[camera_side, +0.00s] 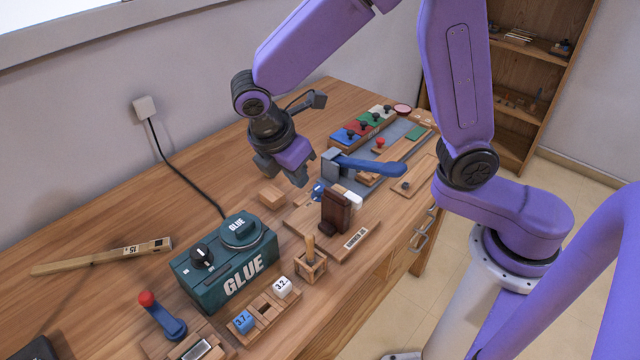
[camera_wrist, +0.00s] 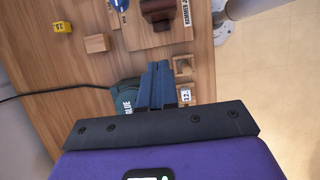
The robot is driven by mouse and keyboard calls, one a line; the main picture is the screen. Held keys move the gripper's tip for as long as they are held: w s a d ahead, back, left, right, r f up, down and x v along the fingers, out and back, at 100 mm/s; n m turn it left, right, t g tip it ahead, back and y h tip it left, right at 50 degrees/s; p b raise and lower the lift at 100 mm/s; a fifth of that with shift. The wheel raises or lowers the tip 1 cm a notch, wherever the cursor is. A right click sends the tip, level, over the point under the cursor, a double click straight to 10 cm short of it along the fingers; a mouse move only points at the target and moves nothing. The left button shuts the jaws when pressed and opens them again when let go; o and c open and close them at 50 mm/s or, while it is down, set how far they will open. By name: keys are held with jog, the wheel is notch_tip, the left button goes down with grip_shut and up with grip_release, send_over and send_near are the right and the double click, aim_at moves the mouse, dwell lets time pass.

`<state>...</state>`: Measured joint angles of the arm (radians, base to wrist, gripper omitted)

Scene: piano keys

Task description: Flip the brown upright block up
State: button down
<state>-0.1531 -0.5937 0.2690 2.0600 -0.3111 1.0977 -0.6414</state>
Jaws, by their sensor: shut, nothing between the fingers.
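The dark brown upright block (camera_side: 335,213) stands on a light wooden board (camera_side: 346,245) with a white label, in the middle of the side view. In the wrist view the brown block (camera_wrist: 158,10) is at the top edge, partly cut off. My gripper (camera_side: 300,180) is above the table, higher than the block and to its upper left. Its fingers are together and hold nothing; they also show in the wrist view (camera_wrist: 157,70), apart from the block.
A green GLUE box (camera_side: 225,262) stands at front left. A blue-handled tool (camera_side: 368,166) is behind the block. A small wooden cube (camera_side: 271,195) and a wooden holder with a peg (camera_side: 310,264) stand nearby. Free tabletop lies to the left.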

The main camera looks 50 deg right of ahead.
aim_at(335, 191)
jog(key=shift+d+f, duration=1.3)
jog(key=shift+f, duration=0.2)
jog(key=shift+d+f, duration=1.25)
jog(key=shift+f, duration=0.3)
jog(key=shift+d+f, duration=1.3)
jog(key=shift+f, duration=0.2)
jog(key=shift+d, duration=1.1)
